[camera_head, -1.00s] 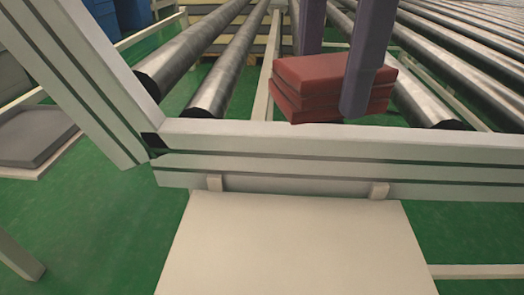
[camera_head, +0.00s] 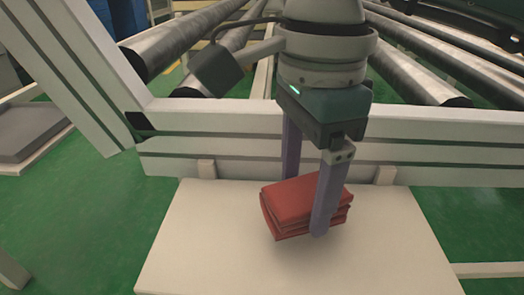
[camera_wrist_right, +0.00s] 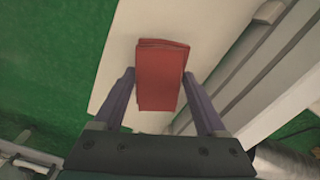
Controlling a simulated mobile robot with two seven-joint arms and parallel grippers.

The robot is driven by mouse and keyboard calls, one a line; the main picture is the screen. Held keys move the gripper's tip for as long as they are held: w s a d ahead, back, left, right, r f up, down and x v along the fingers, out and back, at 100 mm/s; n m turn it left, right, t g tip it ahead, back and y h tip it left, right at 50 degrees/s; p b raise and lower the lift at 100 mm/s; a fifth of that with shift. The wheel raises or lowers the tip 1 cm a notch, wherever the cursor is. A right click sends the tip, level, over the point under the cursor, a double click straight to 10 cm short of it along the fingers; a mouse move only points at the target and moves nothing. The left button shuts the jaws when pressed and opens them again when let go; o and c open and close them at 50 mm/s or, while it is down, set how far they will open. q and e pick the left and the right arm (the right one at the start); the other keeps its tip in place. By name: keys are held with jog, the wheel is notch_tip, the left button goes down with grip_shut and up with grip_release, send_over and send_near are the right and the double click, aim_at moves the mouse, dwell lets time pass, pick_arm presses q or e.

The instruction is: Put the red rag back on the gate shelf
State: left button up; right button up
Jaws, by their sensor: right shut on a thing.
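The red rag (camera_head: 290,206) is a folded stack held between the purple fingers of my right gripper (camera_head: 305,205). It is tilted a little and sits over the pale gate shelf (camera_head: 195,240). A soft shadow lies under it; I cannot tell whether it touches the shelf. In the right wrist view the rag (camera_wrist_right: 160,75) lies between the two fingers (camera_wrist_right: 160,100), with the shelf (camera_wrist_right: 115,80) behind it. My left gripper is not in view.
The white gate rail (camera_head: 220,150) runs behind the shelf, with small brackets at the shelf's back edge. Metal rollers (camera_head: 185,35) lie beyond the rail. A grey tray (camera_head: 30,130) stands at the left. Bare shelf surface surrounds the rag.

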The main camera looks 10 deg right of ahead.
aim_at(302, 211)
notch_tip(302, 211, down, 3)
jog(key=shift+f+b, duration=0.2)
jog(key=shift+b, duration=0.15)
jog(key=shift+f, duration=0.1)
jog(key=o, duration=1.1)
jog(key=shift+r, duration=0.5)
notch_tip(302, 211, up, 11)
jog(key=p, duration=0.3)
jog(key=shift+r, duration=0.15)
